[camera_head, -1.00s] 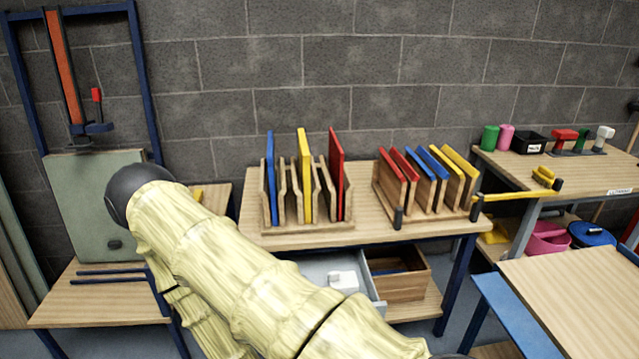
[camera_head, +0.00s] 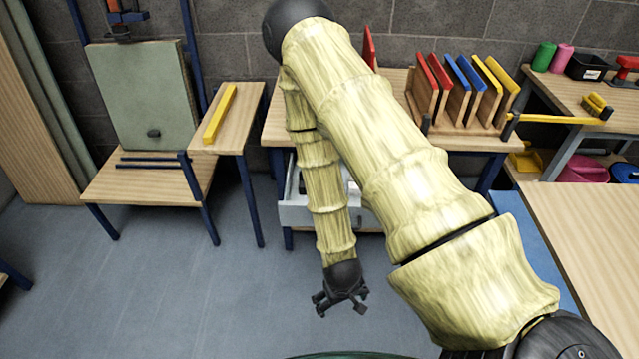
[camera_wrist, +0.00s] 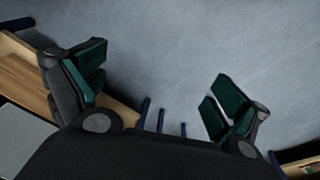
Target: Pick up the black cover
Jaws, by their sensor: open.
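I cannot pick out a black cover for certain in either view. My gripper (camera_head: 340,302) hangs over the open grey floor in the head view, in front of the grey drawer. In the wrist view my gripper (camera_wrist: 160,88) shows two dark, green-padded fingers spread wide, with only floor between them. It is open and empty, touching nothing. My pale yellow arm hides much of the middle table and the drawer.
A grey-green panel (camera_head: 145,95) stands on a low table at left; a yellow bar (camera_head: 220,112) lies on a narrow table beside it. Coloured boards stand in a wooden rack (camera_head: 455,124). A black bin (camera_head: 587,67) is at the far right. The floor (camera_head: 180,290) is clear.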

